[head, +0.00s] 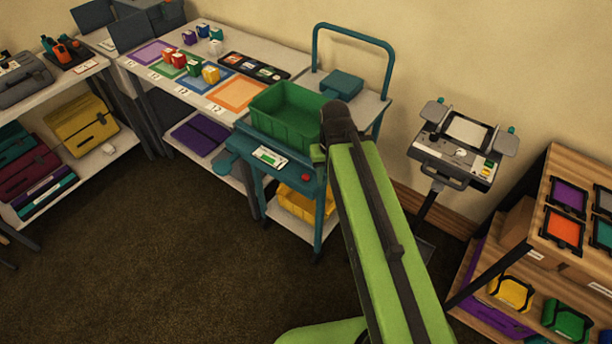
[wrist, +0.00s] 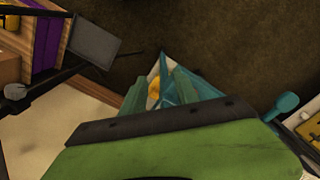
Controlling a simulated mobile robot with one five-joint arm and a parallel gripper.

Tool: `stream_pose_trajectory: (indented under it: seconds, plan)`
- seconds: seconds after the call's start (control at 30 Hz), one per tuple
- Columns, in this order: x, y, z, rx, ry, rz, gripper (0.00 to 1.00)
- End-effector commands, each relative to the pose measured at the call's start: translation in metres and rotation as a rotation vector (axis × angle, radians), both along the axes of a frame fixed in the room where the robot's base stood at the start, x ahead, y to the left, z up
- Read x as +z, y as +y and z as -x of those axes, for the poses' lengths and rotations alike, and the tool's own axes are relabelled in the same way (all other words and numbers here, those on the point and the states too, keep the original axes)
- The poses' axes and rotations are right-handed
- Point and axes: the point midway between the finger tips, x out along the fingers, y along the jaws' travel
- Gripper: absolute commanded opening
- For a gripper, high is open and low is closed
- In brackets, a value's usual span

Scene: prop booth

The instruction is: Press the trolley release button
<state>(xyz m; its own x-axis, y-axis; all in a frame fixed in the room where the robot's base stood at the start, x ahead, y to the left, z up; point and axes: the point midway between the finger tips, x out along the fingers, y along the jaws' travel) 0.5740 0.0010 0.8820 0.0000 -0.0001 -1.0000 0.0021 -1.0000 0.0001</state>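The teal trolley (head: 318,222) stands in the middle of the head view. A red round button (head: 307,178) sits on its front panel, right of a white label plate (head: 270,157) with a green mark. My arm reaches out over the trolley's right side, its dark end just above and right of the button. The button cannot be made out in that view.
A green bin (head: 285,117) sits on the trolley top, and a yellow bin (head: 300,203) low inside. A table (head: 185,60) with coloured mats stands to the left. A device on a stand (head: 462,143) and a wooden rack (head: 560,180) are to the right. The front left floor is clear.

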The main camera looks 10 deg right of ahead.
Motion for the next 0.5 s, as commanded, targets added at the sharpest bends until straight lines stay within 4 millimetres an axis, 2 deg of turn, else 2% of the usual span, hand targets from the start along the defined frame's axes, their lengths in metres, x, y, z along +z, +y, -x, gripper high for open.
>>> stream_pose_trajectory:
  seconds: [0.03,0.3,0.5]
  plan:
    - [0.0,0.0,0.0,0.0,0.0,0.0,0.34]
    - [0.0,0.0,0.0,0.0,0.0,0.0,0.0]
    - [0.0,0.0,0.0,0.0,0.0,0.0,0.0]
